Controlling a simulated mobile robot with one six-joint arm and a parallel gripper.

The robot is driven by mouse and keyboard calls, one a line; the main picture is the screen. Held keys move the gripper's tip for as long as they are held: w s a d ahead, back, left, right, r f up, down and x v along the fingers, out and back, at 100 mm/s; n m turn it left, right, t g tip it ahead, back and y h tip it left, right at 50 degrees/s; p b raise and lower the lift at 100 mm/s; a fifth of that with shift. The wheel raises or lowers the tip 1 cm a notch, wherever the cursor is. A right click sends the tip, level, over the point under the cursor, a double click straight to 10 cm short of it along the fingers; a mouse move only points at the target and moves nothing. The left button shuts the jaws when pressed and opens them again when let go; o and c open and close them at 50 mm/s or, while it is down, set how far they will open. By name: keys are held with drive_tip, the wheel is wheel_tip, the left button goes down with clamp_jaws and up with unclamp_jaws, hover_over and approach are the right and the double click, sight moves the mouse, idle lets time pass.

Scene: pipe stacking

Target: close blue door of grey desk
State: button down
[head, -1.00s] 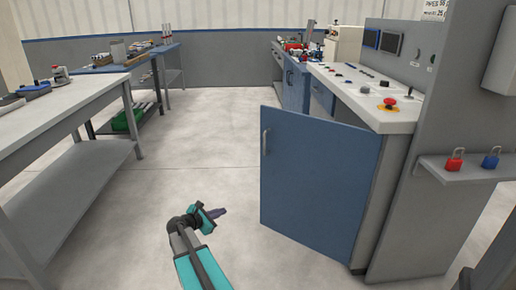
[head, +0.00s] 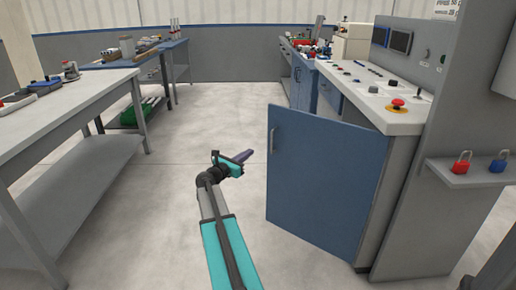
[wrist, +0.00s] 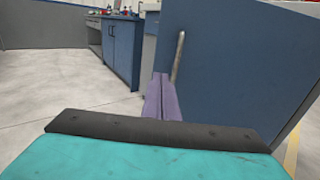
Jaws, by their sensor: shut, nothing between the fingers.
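The blue door (head: 324,182) of the grey desk (head: 410,190) stands open, swung out to the left from the cabinet's front. It has a vertical metal handle (head: 272,140) near its upper free edge. In the wrist view the door (wrist: 235,65) fills the right side and its handle (wrist: 178,57) stands just beyond the fingers. My gripper (head: 245,156) is shut and empty, left of the door's free edge and a little below the handle. In the wrist view its purple fingers (wrist: 160,97) are together. I cannot tell whether they touch the door.
A grey workbench (head: 80,105) with a lower shelf stands on the left. More blue cabinets (wrist: 122,50) stand beyond the door. A shelf with red and blue padlocks (head: 460,166) juts out at the right. The floor between bench and door is clear.

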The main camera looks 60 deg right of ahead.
drive_tip(key=d+b, duration=0.3)
drive_tip(key=d, duration=1)
drive_tip(key=shift+s+d, duration=0.3)
drive_tip(key=shift+d, duration=0.1)
